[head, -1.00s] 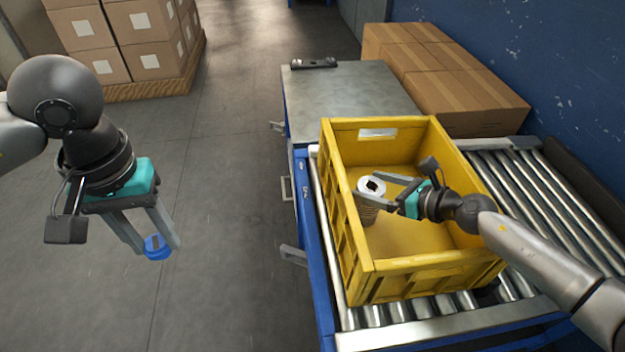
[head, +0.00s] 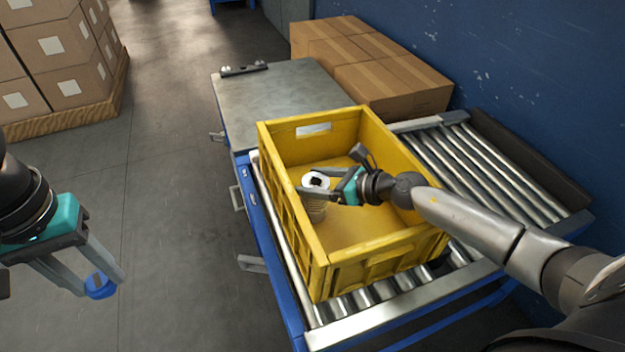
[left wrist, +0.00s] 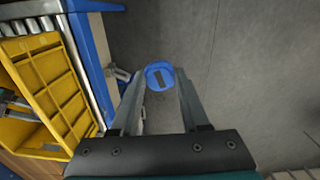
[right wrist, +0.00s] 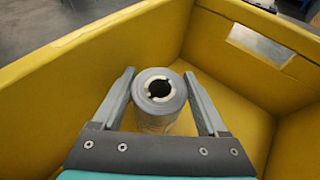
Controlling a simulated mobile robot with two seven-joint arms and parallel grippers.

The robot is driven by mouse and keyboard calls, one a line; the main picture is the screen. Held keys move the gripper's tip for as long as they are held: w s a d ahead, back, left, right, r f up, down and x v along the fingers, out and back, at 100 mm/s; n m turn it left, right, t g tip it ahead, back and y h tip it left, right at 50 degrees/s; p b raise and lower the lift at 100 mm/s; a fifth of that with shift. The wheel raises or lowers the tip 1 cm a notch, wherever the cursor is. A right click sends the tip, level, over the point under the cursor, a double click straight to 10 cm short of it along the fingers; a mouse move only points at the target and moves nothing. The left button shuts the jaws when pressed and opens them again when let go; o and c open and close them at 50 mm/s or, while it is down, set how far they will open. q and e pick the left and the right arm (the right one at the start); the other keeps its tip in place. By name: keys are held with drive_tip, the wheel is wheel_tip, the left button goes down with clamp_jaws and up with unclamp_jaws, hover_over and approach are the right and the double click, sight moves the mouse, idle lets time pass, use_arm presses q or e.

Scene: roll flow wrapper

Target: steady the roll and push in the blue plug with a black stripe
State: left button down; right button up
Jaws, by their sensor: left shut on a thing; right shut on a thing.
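The roll (head: 316,184) stands upright in the yellow crate (head: 290,130), its round core opening facing up. In the right wrist view the roll (right wrist: 158,98) sits between the fingers of my right gripper (right wrist: 160,85). My right gripper (head: 322,192) is shut on it. The blue plug (head: 99,286) is held at the fingertips of my left gripper (head: 102,282), over the floor left of the conveyor. In the left wrist view the plug (left wrist: 160,76) shows a dark stripe across its face.
The crate stands on a roller conveyor (head: 450,160) with a blue frame. A grey metal table (head: 275,95) adjoins it at the back, with a dark tool (head: 244,69) on top. Cardboard boxes (head: 375,75) lie behind. Open floor (head: 170,200) lies between left gripper and conveyor.

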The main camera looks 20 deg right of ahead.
clamp_jaws()
drive_tip(key=o, duration=1.1)
unclamp_jaws()
use_arm(q)
drive_tip(key=shift+r+p, duration=0.8)
use_arm(e)
drive_tip(key=shift+v, duration=6)
use_arm(q)
drive_tip(key=shift+r, duration=0.1)
use_arm(e)
drive_tip(key=shift+r, duration=0.1)
